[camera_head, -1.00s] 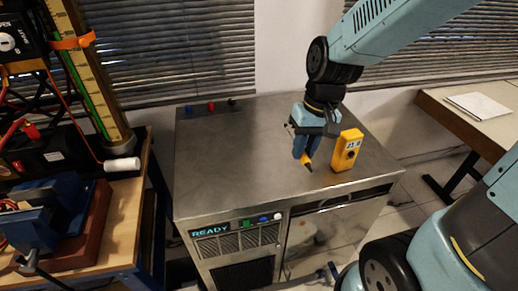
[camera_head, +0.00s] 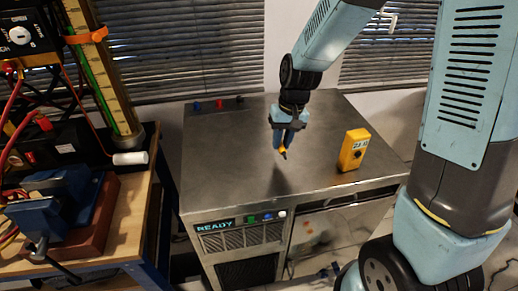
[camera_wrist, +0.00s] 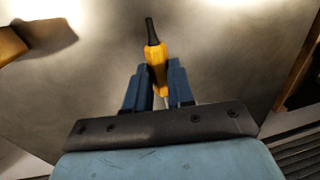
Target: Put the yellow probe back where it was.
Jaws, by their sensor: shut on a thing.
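My gripper (camera_head: 282,142) is shut on the yellow probe (camera_head: 283,152) and holds it above the steel cabinet top (camera_head: 225,160). In the head view the probe's dark tip points down, apart from the surface. In the wrist view the probe (camera_wrist: 155,62) stands out between the two blue fingers (camera_wrist: 152,88), with its black tip away from the gripper. The yellow meter (camera_head: 354,149) stands upright on the cabinet top, to the right of the gripper. Part of it shows at the upper left of the wrist view (camera_wrist: 12,45).
The cabinet's front has a lit READY display (camera_head: 214,226) and several coloured buttons. Small red, blue and black terminals (camera_head: 219,103) sit at its back edge. A workbench (camera_head: 135,205) with a blue vise (camera_head: 50,200) is at left. The cabinet top's left part is clear.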

